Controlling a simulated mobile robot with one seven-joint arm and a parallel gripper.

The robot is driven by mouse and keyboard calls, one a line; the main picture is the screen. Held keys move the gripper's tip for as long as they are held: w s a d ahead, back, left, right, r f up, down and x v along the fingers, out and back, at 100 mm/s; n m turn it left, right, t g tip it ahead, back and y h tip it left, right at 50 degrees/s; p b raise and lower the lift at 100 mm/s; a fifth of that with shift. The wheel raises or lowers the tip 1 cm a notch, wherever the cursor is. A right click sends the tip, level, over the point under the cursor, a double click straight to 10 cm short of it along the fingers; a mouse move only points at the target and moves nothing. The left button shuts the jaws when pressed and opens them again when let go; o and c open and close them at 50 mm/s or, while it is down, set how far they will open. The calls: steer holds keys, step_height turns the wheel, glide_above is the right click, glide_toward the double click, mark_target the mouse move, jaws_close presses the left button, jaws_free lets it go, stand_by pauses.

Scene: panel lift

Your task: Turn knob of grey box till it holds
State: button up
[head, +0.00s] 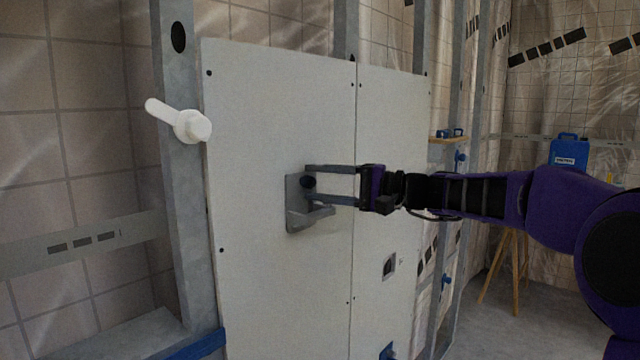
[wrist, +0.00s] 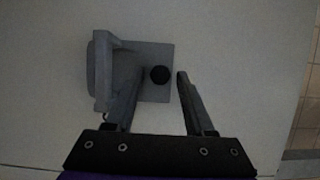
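The grey box (head: 293,203) is fixed to the pale wall panel, with a grey handle-like part (head: 311,216) sticking out at its lower side. Its small dark round knob (head: 308,182) faces out. My gripper (head: 312,184) reaches in from the right, with one finger above the knob and one below. In the wrist view the box (wrist: 155,52) shows behind the fingers, and the black knob (wrist: 160,74) lies between the fingertips. A gap shows at the right finger and a narrower one at the left. The gripper is open; contact with the knob is not visible.
A white lever handle (head: 190,125) sticks out on the metal stud left of the panel (head: 270,100). The panel has an opening (head: 389,266) low on the right. A blue case (head: 568,152) stands at the back right. The panel around the box is bare.

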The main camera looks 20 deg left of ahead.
steer(key=shift+d, duration=0.1)
steer(key=d, duration=1.7)
steer(key=shift+d, duration=0.1)
steer(key=shift+f, duration=0.1)
